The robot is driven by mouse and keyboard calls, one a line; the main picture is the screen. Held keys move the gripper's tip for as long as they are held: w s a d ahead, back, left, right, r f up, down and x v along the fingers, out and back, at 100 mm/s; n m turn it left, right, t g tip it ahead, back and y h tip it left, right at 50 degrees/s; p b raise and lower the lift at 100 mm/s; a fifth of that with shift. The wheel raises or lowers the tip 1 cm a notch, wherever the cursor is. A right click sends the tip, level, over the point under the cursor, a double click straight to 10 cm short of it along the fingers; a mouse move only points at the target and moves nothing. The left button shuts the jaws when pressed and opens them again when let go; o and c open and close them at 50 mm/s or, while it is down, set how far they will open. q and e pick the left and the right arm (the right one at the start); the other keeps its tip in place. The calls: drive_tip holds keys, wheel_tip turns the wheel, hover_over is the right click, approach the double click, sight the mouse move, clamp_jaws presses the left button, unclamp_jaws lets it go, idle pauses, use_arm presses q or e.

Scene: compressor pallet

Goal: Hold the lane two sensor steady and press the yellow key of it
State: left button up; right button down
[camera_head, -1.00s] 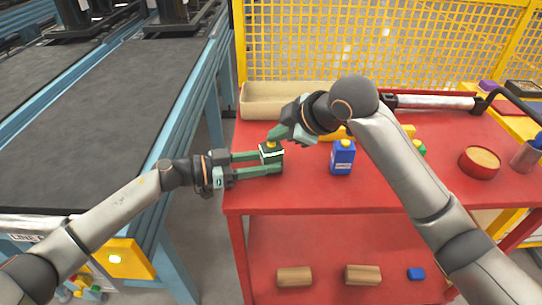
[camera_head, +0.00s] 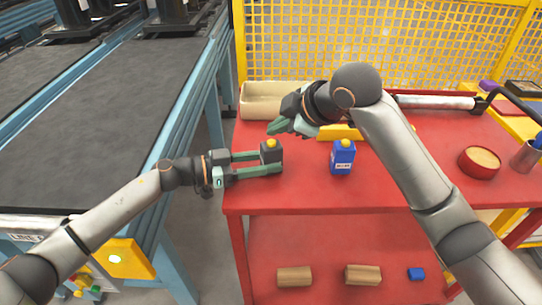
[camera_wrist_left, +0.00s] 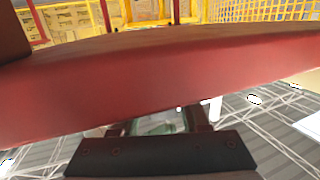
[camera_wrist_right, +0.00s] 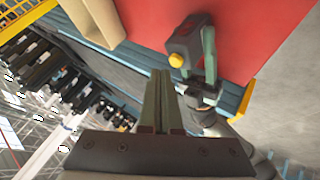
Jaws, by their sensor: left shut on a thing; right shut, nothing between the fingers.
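A dark grey sensor box (camera_head: 271,155) with a yellow key (camera_head: 272,143) on top is at the left edge of the red table. My left gripper (camera_head: 268,160) is shut on it, and it looks upright. In the right wrist view the box (camera_wrist_right: 190,42) shows with its yellow key (camera_wrist_right: 177,60) clear. My right gripper (camera_head: 276,127) is shut and empty, just above and behind the key, apart from it. A blue box (camera_head: 342,158) with a yellow key stands to the right. I cannot read which lane either belongs to.
The red table (camera_head: 300,195) also carries a beige bin (camera_head: 262,100), a yellow bar (camera_head: 340,132) and a round red container (camera_head: 479,162). A yellow mesh fence (camera_head: 380,50) stands behind. A dark conveyor (camera_head: 100,100) lies left. My right arm crosses over the table.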

wheel_tip(320, 180, up, 5)
idle(0.5)
use_arm(q)
drive_tip(key=o, duration=1.1)
drive_tip(key=shift+c, duration=0.2)
